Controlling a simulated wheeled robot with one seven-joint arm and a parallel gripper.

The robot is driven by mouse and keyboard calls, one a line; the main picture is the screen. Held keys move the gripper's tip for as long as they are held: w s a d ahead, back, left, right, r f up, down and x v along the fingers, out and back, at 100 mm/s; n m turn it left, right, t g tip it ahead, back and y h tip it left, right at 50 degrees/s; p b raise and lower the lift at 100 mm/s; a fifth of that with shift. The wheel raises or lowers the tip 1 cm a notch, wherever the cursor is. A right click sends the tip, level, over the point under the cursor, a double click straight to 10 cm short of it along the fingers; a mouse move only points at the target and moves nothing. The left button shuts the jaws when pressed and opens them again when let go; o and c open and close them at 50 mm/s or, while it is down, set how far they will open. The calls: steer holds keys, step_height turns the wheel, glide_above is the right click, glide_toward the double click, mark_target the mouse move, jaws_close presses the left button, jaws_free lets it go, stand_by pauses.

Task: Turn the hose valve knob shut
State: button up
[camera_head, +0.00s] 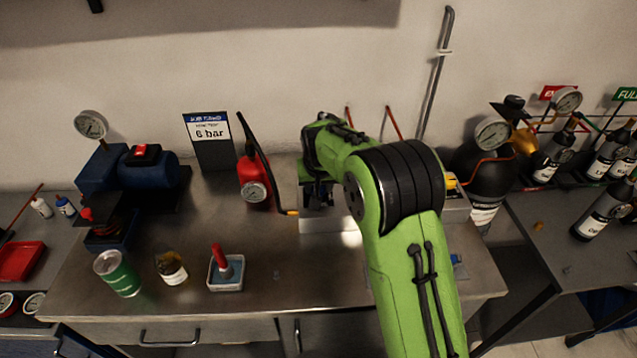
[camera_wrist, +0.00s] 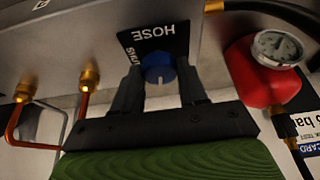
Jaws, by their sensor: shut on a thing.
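The hose valve knob (camera_wrist: 158,70) is blue with a pale pointer line and shows in the wrist view, on a grey panel under a black label (camera_wrist: 160,38) reading HOSE. Part of another word, apparently SHUT, shows at the label's left. My gripper (camera_wrist: 158,82) is shut on the knob, with one dark finger on each side of it. The pointer line runs toward the bottom of the wrist picture. In the head view my gripper (camera_head: 318,195) is in front of the panel box, and my green arm hides the knob.
A red cylinder with a gauge (camera_wrist: 270,70) stands close beside the panel; it also shows in the head view (camera_head: 252,178). Copper pipes (camera_wrist: 50,105) leave the panel on the other side. A blue compressor (camera_head: 145,175) and a "6 bar" sign (camera_head: 208,130) stand left on the bench.

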steer(key=m+p, duration=0.1)
steer(key=m, duration=0.1)
steer(key=m+h+p, duration=0.1)
steer(key=m, duration=0.1)
steer(key=shift+a+h, duration=0.2)
steer(key=shift+h, duration=0.1)
steer(key=m+g+h+p, duration=0.1)
steer(key=m+p, duration=0.1)
steer(key=m, duration=0.2)
steer(key=shift+r, duration=0.1)
steer(key=m+g+p, duration=0.1)
steer(key=m+p, duration=0.1)
steer(key=m+h+p, duration=0.1)
steer(key=m+p, duration=0.2)
steer(key=shift+w+a+g, duration=0.15)
steer(key=shift+w+g, duration=0.05)
steer(key=shift+g, duration=0.2)
steer(key=m+g+p, duration=0.1)
steer(key=m+p, duration=0.2)
steer(key=shift+h, duration=0.4)
steer(key=shift+w+m, duration=0.1)
steer(key=shift+m, duration=0.2)
steer(key=o, duration=1.1)
steer(key=shift+c, duration=0.2)
steer(key=p+v, duration=0.5)
steer(key=v, duration=1)
steer(key=shift+a+r, duration=0.2)
steer(key=shift+r, duration=0.1)
